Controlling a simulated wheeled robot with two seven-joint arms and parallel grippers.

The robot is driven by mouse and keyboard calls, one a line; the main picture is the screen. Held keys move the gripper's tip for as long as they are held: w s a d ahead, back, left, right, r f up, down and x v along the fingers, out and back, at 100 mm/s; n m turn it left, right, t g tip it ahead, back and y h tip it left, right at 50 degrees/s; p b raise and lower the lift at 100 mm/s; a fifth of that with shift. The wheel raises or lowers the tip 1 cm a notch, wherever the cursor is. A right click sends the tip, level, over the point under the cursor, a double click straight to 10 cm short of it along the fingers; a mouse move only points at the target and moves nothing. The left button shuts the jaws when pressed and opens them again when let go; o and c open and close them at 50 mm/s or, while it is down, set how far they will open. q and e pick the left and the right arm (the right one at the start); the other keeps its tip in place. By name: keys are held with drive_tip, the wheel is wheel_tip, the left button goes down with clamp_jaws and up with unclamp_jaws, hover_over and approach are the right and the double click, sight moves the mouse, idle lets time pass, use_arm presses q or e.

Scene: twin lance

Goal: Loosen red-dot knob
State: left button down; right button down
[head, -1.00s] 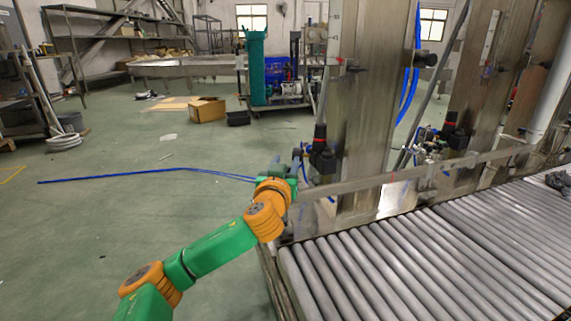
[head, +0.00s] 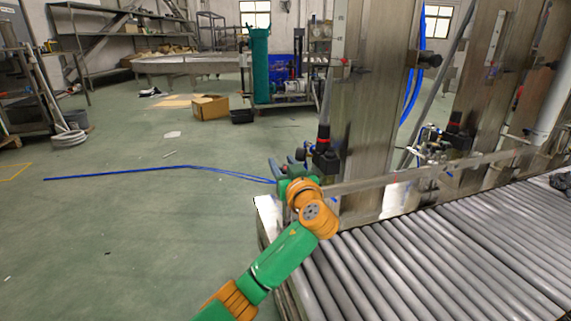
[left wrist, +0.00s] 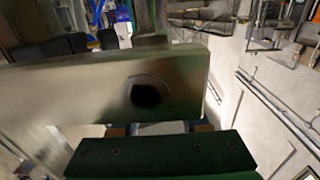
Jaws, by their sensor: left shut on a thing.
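My left gripper (head: 284,172) is at the near left end of the flat metal bar (head: 425,172) in the head view. In the left wrist view the bar (left wrist: 55,88) crosses in front of the gripper's dark green body, with a dark round spot (left wrist: 147,93) on it, a hole or a knob. The fingers (left wrist: 160,128) stand apart at the bar's lower edge, shut on a part mostly hidden there. I cannot make out a red dot on it. A black knob (head: 429,59) sticks out of the steel post, and a small red mark (head: 345,62) shows on that post.
A roller conveyor (head: 430,255) fills the lower right. Steel posts (head: 375,120) rise behind the bar. A black fitting with a red band (head: 323,140) stands close behind the gripper. Blue hose (head: 150,170) lies on the floor at left, where the green floor is largely open.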

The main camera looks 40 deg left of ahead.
use_arm(q)
drive_tip(key=n+g, duration=0.1)
drive_tip(key=g+y, duration=0.1)
drive_tip(key=shift+s+a+n+g, duration=0.1)
drive_tip(key=shift+s+n+g, duration=0.1)
drive_tip(key=shift+n+g, duration=0.15)
drive_tip(key=shift+n+g+b, duration=0.25)
drive_tip(key=shift+b, duration=0.05)
drive_tip(key=shift+c, duration=2)
unclamp_jaws()
